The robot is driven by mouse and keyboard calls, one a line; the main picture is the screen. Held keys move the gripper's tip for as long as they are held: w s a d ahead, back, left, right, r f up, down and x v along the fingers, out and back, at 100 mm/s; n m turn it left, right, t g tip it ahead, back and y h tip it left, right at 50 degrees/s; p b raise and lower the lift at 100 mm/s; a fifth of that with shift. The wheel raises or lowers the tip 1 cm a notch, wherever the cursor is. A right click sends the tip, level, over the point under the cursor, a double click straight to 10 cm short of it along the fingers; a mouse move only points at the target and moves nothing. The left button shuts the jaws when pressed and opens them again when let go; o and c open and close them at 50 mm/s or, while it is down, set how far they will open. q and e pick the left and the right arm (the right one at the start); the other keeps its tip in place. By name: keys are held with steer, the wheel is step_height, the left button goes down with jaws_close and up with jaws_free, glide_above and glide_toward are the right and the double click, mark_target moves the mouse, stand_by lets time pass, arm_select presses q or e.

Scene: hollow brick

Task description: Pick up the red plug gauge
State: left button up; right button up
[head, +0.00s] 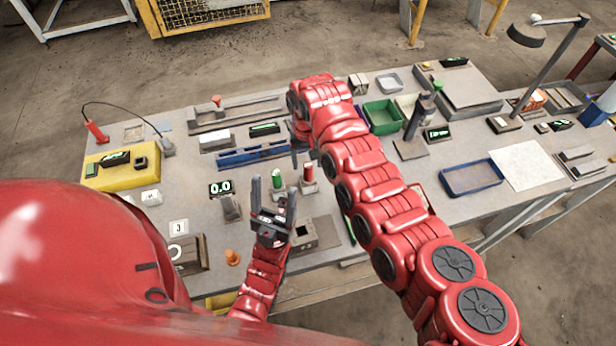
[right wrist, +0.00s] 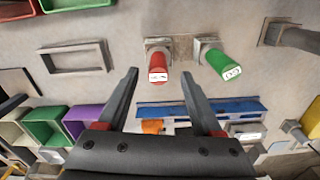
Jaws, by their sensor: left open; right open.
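The red plug gauge (head: 308,173) stands upright in a small grey base on the bench. In the right wrist view the red plug gauge (right wrist: 158,66) shows its labelled end, in the gap between the fingers. A green plug gauge (head: 278,179) stands beside it, and it also shows in the right wrist view (right wrist: 218,63) outside the fingers. My right gripper (head: 303,156) points down just behind the red gauge, partly hidden by its arm; its fingers (right wrist: 160,74) are open and empty. My left gripper (head: 273,186) is open and empty, fingers up, in front of the green gauge.
A blue rack (head: 252,153) lies behind the gauges. A grey hollow block (head: 303,238) sits near the front edge, right of my left gripper. A display reading 0.0 (head: 220,188) is at left.

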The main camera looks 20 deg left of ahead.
mark_target(309, 171)
steer(key=f, duration=0.2)
steer(key=f+b, duration=0.1)
steer(key=f, duration=0.1)
steer(key=shift+d+f, duration=0.2)
steer(key=shift+f, duration=0.2)
steer(key=shift+r, duration=0.1)
jaws_close()
